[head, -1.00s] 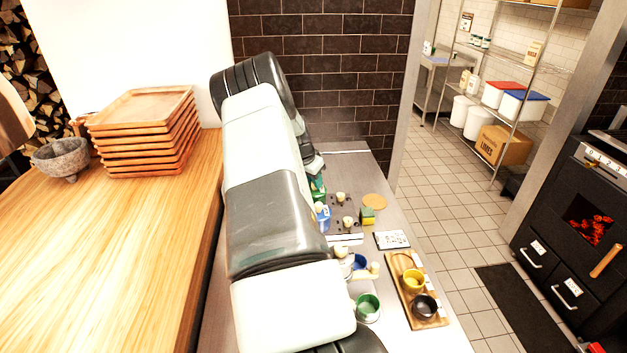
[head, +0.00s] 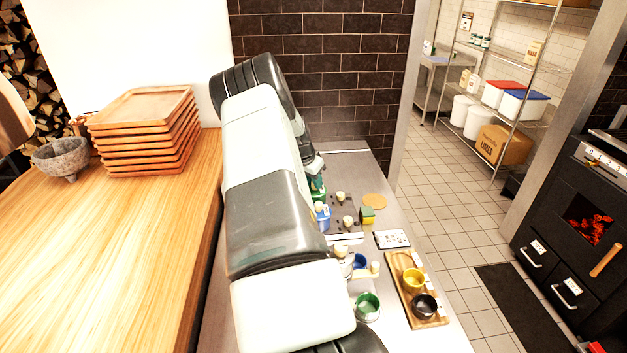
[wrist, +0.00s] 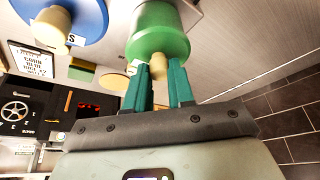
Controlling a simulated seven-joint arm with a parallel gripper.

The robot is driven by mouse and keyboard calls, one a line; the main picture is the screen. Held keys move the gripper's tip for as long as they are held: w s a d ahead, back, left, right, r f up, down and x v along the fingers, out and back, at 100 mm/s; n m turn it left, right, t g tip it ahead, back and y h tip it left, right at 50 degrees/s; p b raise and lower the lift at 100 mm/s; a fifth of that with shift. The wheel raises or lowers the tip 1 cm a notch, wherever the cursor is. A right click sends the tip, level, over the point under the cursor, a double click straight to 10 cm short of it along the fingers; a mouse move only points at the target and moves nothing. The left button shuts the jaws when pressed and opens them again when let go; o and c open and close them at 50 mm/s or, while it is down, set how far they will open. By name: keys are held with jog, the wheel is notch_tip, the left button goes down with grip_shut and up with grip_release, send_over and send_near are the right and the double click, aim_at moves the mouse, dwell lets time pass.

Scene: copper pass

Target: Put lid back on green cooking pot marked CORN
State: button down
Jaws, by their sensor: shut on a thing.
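My gripper (wrist: 160,72) is shut on the pale knob (wrist: 158,64) of a green lid, in the wrist view. The green body (wrist: 160,36) shows just beyond the fingertips; I cannot tell where lid ends and pot begins, or whether the lid sits flush. In the head view a bit of green (head: 317,184) shows beside my arm, which hides most of it. No CORN marking can be read. A blue pot (head: 323,218) with a pale knob stands close by; it also shows in the wrist view (wrist: 88,14).
A green-and-yellow block (head: 367,215), a round tan disc (head: 374,201) and a clipboard (head: 391,239) lie right of the pots. Nearer are an open green bowl (head: 367,307) and a wooden tray (head: 431,321) with yellow and black cups. A tiled wall (head: 350,80) stands behind.

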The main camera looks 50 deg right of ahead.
dwell(0.4)
jog(key=shift+c, duration=2.1)
grip_release()
jog(key=shift+r, duration=3.5)
jog(key=shift+c, duration=0.3)
grip_shut()
jog(key=shift+f, duration=0.1)
